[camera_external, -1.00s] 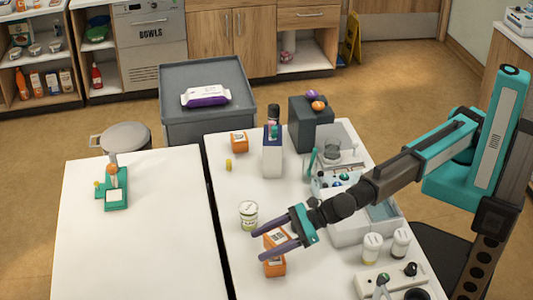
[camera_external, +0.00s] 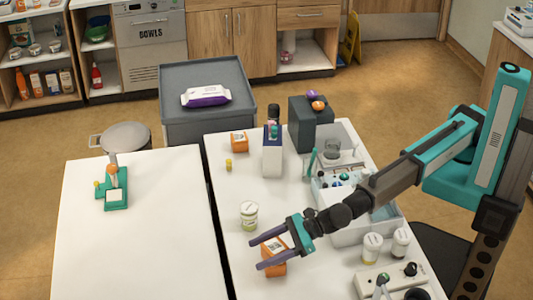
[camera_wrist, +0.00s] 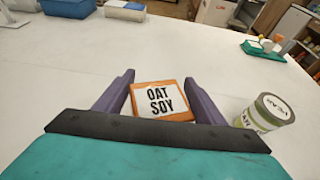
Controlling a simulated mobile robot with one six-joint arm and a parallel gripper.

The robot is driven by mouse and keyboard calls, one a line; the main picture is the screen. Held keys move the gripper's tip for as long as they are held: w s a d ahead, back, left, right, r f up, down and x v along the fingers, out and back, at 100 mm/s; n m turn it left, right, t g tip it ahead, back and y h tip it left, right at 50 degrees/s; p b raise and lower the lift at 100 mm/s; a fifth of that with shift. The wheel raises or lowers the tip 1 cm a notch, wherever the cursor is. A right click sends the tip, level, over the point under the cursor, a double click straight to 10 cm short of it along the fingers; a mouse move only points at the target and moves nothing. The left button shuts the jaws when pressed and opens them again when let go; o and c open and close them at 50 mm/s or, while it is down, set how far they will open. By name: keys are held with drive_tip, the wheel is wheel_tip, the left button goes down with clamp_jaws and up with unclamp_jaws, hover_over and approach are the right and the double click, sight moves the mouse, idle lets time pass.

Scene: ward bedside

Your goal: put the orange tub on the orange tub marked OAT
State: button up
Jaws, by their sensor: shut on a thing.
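My gripper (camera_external: 266,253) is shut on an orange tub (camera_external: 274,243), with one purple finger on each side of it. In the wrist view a tub with a white label reading OAT SOY (camera_wrist: 159,101) and an orange edge lies between the fingers.
A white and green tin (camera_external: 248,215) stands just left of the gripper; it also shows in the wrist view (camera_wrist: 264,113). Another orange tub (camera_external: 239,142) is at the table's back left. White-lidded jars (camera_external: 371,247) stand to the right. The left table (camera_external: 140,250) is mostly clear.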

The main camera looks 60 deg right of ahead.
drive_tip(key=o, duration=1.2)
drive_tip(key=shift+f, duration=0.1)
drive_tip(key=b+v, duration=0.1)
drive_tip(key=v, duration=1.1)
idle(0.3)
